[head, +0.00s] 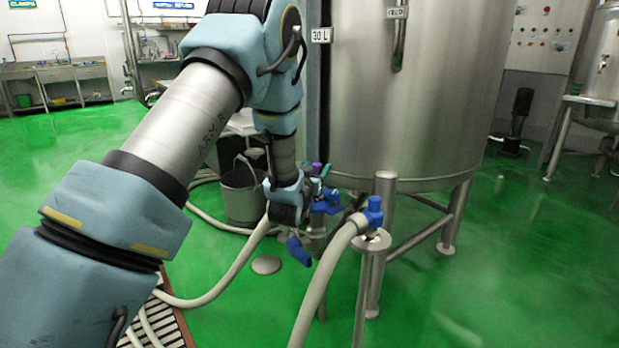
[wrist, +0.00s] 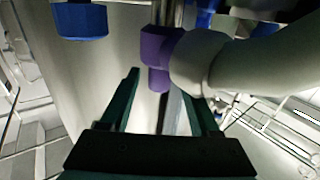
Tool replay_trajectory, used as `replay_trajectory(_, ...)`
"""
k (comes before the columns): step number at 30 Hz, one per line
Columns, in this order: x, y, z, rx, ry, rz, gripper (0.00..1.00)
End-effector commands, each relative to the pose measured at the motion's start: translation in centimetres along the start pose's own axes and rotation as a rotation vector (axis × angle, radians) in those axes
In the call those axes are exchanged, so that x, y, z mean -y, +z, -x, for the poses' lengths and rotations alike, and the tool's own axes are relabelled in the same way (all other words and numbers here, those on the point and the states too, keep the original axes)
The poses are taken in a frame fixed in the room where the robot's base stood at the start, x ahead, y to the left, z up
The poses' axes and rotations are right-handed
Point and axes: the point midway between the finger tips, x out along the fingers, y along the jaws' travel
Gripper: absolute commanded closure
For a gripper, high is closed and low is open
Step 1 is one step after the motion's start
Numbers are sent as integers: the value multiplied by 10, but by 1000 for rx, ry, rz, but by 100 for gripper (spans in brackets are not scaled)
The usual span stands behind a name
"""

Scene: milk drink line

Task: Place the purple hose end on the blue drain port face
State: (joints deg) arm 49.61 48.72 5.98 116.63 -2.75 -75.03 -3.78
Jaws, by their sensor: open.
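The purple hose end (wrist: 157,48) is at the top centre of the wrist view, joined to a pale hose (wrist: 240,60) running off to the right. Its lower stub shows between the tips of my open gripper (wrist: 160,84); no finger is visibly closed on it. In the head view a bit of purple (head: 316,168) shows beside my gripper (head: 322,171), mostly hidden by my wrist. A blue cylindrical part (wrist: 80,22) is at the upper left of the wrist view. Blue fittings (head: 325,203) cluster under the tank in the head view; I cannot tell which is the drain port face.
A steel tank (head: 420,90) on legs stands just behind. A blue-ended hose (head: 373,212) rests on a post (head: 370,275) to the right. Another blue hose end (head: 298,251) hangs below my gripper. A bucket (head: 241,200) is left.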

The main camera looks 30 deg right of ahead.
Motion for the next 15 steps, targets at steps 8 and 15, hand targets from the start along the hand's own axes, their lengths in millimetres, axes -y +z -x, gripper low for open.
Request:
replay_trajectory(8, 0, 1, 59, 3, -1, 0, 37)
replay_trajectory(15, 0, 1, 98, 2, 0, 0, 37)
